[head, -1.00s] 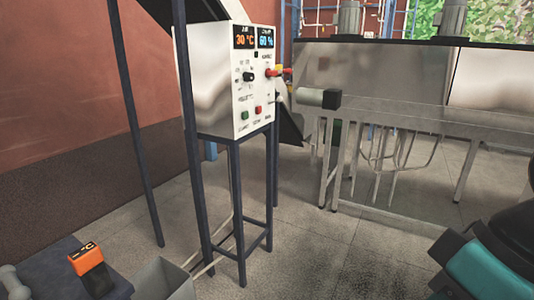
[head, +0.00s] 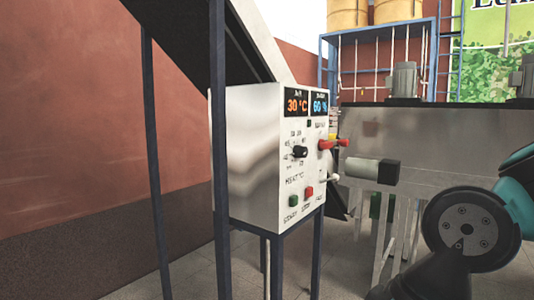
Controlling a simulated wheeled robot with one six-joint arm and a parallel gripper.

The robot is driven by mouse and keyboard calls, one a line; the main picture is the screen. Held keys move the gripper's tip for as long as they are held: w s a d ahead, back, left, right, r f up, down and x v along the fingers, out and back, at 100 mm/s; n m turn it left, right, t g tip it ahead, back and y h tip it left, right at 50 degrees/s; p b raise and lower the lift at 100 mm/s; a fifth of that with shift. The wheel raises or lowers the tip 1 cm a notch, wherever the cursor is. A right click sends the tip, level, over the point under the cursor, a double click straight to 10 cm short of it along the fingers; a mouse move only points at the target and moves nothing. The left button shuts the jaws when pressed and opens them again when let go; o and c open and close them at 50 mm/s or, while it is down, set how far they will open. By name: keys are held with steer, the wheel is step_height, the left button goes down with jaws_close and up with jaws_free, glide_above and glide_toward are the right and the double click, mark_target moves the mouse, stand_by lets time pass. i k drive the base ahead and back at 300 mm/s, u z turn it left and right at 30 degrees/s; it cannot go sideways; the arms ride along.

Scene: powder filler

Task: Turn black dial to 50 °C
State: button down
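The black dial (head: 299,152) sits on the front panel of a white control box (head: 255,165) near the middle of the head view. Small marks ring the dial; most are too small to read. Above it, an orange display (head: 297,104) reads 30 °C. A blue display (head: 319,103) beside it seems to read 60 %. My gripper is not in view; part of my arm shows at the right edge, apart from the box.
A red handle (head: 327,145) sticks out at the panel's right edge. Below the dial are a green button (head: 293,201) and a red button (head: 309,192). A grey cylinder with a black end (head: 375,170) stands right of the box. Dark posts (head: 219,150) rise left.

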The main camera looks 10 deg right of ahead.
mark_target(298, 151)
steer(key=z, duration=0.05)
steer(key=k, duration=0.35)
steer(key=z, duration=0.85)
steer(key=i, duration=1.45)
steer(key=u, duration=0.65)
